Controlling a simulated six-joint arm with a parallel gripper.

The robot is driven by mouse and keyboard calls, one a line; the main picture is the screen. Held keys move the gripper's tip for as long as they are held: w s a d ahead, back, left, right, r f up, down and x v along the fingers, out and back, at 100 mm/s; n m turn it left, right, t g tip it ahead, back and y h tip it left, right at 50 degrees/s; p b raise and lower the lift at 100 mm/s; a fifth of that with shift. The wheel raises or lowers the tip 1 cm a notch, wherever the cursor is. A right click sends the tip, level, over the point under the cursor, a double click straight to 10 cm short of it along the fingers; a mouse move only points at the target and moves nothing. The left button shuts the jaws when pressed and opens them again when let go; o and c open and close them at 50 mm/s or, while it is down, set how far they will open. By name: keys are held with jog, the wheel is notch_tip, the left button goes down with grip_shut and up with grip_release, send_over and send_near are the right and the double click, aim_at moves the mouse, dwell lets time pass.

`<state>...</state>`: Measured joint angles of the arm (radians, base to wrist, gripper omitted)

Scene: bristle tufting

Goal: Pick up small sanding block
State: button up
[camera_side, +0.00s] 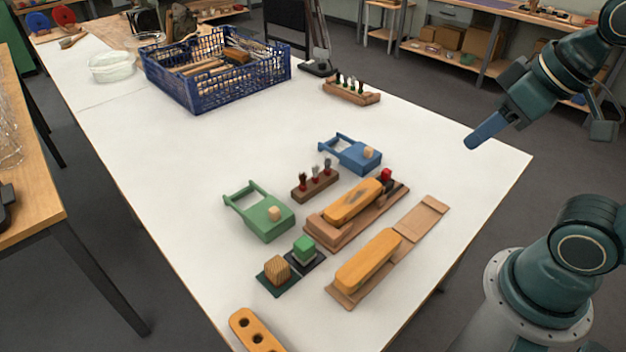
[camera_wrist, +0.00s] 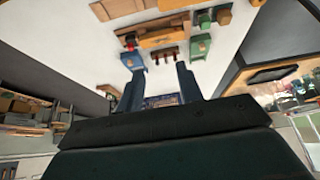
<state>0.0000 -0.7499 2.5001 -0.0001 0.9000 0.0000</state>
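Two small blocks stand near the front of the white table in the side view: a green-topped block (camera_side: 304,246) on a dark pad and a ridged wooden block (camera_side: 277,269) on a dark green pad. I cannot tell for certain which is the sanding block. A small green block also shows near the top of the wrist view (camera_wrist: 224,17). My gripper (camera_side: 474,142) is raised off the table's right side, far from both blocks. In the wrist view my gripper (camera_wrist: 160,71) has its two fingers apart with nothing held between them.
Close to the blocks are a green tray with handles (camera_side: 262,222), a blue one (camera_side: 343,150), a brown rack (camera_side: 302,191) and two orange brush bodies (camera_side: 353,203) (camera_side: 367,262) on wooden bases. A blue crate (camera_side: 190,93) stands at the back. The table's left middle is clear.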

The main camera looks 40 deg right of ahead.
jog(key=o, duration=0.6)
jog(key=shift+c, duration=0.2)
jog(key=w+a+f+n+g, duration=0.2)
jog(key=w+a+n, duration=0.3)
jog(key=w, duration=0.3)
jog(key=w+a+f+n+g, duration=0.1)
jog(key=w+a+f+n, duration=0.1)
jog(key=w+a+n, duration=0.4)
jog(key=w+a+f+n+g, duration=0.1)
jog(key=w+a+f+n, duration=0.2)
jog(key=a+f, duration=0.3)
jog(key=w+a+f+n+g, duration=0.1)
jog(key=w+a+f+n, duration=0.3)
jog(key=a+f, duration=0.3)
jog(key=shift+w+f+g, duration=0.3)
jog(key=shift+w+f, duration=0.1)
jog(key=shift+f, duration=0.15)
